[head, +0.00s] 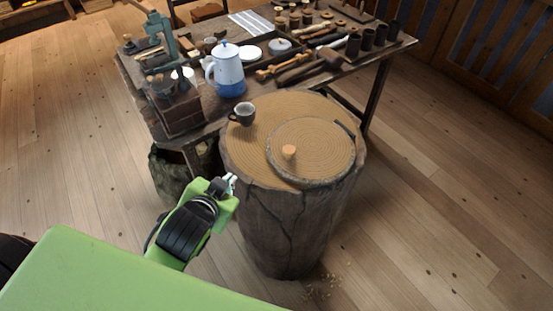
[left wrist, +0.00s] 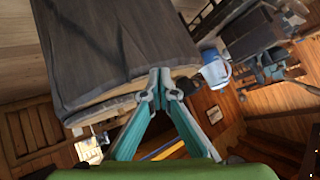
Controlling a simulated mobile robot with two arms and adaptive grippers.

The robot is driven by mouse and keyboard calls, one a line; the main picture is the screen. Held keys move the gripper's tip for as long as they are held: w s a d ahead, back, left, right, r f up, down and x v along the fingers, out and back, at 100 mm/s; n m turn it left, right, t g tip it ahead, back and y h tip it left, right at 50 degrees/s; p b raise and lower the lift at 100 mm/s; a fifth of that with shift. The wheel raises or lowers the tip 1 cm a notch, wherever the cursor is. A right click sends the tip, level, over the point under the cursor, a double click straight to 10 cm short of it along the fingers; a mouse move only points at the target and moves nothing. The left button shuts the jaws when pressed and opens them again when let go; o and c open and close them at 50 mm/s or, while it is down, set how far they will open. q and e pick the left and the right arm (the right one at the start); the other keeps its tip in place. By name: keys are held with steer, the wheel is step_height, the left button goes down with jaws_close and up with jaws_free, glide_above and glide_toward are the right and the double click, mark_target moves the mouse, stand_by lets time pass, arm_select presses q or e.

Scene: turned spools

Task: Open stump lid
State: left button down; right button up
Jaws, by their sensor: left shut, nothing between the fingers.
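The tree stump (head: 290,225) stands on the floor, with bark sides and a pale ringed top. Its round lid (head: 325,150) lies flat on the top, closed, with a small wooden knob (head: 289,152) toward its left side and a dark piece at its far right edge. My left gripper (head: 231,178) is just left of the stump near the height of its rim, shut and empty, clear of the knob. In the left wrist view the fingertips (left wrist: 160,88) meet in front of the stump's side and rim (left wrist: 110,50). My right gripper is not in view.
A dark cup (head: 242,114) stands on the stump's far left, beside the lid. Behind is a workbench (head: 190,140) with a blue and white pot (head: 227,72), tools and several spools. The floor right of the stump is clear apart from shavings (head: 323,287).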

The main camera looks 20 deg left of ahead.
arm_select(q)
steer(key=w+d+r+m+t+h, duration=0.1)
steer(key=w+d+r+m+t, duration=0.2)
steer(key=r, duration=0.5)
steer(key=w+d+r+m+t+h, duration=0.15)
steer(key=w+r+t, duration=0.25)
steer(key=r, duration=0.5)
steer(key=w+d+r+m+t+h, duration=0.2)
steer(key=w+r+m+t, duration=0.15)
steer(key=r, duration=0.45)
steer(key=s+d+r+m+g+h, duration=0.45)
steer(key=d+m+h, duration=0.3)
steer(key=m, duration=0.25)
steer(key=s+d+r+m+g+h, duration=0.3)
steer(key=d+r+m+h, duration=0.2)
steer(key=d+m+h, duration=0.35)
steer(key=m+g+y, duration=0.9)
steer(key=m+y, duration=0.4)
steer(key=y, duration=0.2)
glide_toward(284, 163)
steer(key=p+x, duration=0.2)
steer(key=x, duration=0.4)
steer(key=shift+f, duration=0.15)
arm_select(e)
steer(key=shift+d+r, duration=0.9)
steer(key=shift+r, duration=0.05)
